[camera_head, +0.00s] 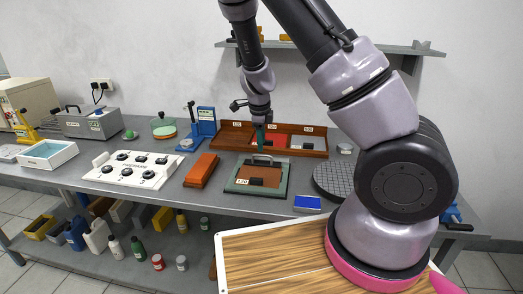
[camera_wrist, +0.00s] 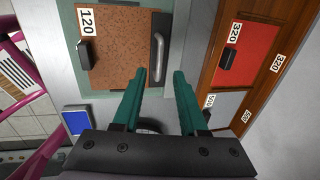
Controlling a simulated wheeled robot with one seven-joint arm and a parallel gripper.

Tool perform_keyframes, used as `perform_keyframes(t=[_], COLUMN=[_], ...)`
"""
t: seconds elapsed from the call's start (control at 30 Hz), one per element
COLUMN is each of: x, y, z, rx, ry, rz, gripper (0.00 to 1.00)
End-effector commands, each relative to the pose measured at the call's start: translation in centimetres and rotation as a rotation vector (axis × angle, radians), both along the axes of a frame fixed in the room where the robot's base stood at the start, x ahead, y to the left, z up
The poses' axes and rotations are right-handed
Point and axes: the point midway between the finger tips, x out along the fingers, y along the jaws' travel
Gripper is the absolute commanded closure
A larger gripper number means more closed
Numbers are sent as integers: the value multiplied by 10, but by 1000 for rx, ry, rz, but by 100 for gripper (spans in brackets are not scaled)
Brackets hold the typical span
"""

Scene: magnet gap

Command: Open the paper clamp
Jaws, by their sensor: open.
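The paper clamp (camera_wrist: 158,50) is a grey metal bar handle along one edge of a brown sandpaper sheet (camera_wrist: 120,50) labelled 120. The sheet lies on a green-edged board (camera_head: 282,186) on the bench. The clamp also shows in the head view (camera_head: 262,158) at the board's back edge. My gripper (camera_wrist: 160,76) has teal fingers spread apart with nothing between them. The fingertips are near one end of the clamp bar, with a small gap in the wrist picture. In the head view my gripper (camera_head: 260,134) hangs above the board's back edge. Whether the fingers touch the clamp cannot be told.
A wooden tray (camera_head: 234,125) with red and grey sheets stands behind the board. An orange-brown block (camera_head: 201,170) and a white knob panel (camera_head: 132,170) lie to the left. A round grid plate (camera_head: 332,180) and a blue box (camera_head: 307,204) are to the right.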

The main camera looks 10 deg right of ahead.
Motion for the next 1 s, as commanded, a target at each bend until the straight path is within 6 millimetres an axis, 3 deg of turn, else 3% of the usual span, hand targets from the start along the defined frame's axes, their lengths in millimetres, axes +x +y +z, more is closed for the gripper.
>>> perform_keyframes(t=[0.23, 0.63, 0.77, 1.0], x=[7, 9, 9, 9], y=[-3, -3, -3, -4], z=[-35, -43, -43, -43], rx=[1, 1, 1, 2], ry=[1, 0, 0, 2], rz=[-1, 1, 1, 1], gripper=[58, 58, 100, 100])
